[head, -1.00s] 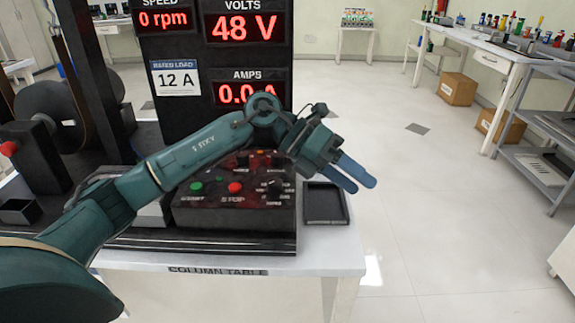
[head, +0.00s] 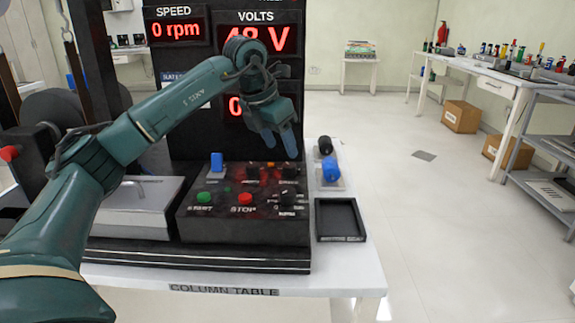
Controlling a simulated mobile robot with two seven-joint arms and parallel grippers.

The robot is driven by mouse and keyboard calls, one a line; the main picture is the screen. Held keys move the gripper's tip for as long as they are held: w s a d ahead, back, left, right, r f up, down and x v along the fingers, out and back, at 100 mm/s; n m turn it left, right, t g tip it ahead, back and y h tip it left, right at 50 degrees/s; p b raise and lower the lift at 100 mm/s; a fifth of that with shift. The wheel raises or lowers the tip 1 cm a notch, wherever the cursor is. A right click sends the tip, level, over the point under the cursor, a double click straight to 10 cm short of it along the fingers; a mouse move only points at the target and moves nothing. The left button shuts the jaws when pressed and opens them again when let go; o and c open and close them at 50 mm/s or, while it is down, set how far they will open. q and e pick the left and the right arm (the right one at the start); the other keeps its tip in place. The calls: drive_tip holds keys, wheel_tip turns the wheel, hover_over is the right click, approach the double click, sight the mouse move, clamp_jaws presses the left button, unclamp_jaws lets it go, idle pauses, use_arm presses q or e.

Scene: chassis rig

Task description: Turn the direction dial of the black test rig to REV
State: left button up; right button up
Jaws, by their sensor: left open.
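The black test rig stands on the table, with its sloped control panel (head: 222,228) at the front. A green START button (head: 204,198) and a red STOP button (head: 245,199) sit at its front. A black dial (head: 288,198) is at the right, with small labels around it. More black knobs show behind it, including one at the back right (head: 289,171). The labels are too small to tell which is the direction dial or where it points. My left gripper (head: 280,146) is open and empty, fingers down, above the panel's back right. My right gripper is not in view.
The displays (head: 178,32) stand behind the panel, partly hidden by my left arm. A black tray (head: 340,219) lies right of the panel, with a blue item (head: 331,170) and a black item (head: 325,146) behind it. A metal-lidded box (head: 135,205) is left of the panel.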

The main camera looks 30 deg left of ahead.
sight(289, 165)
use_arm(q)
drive_tip(key=x, duration=0.6)
drive_tip(key=shift+b, duration=0.3)
drive_tip(key=shift+c, duration=0.3)
drive_tip(key=c, duration=0.9)
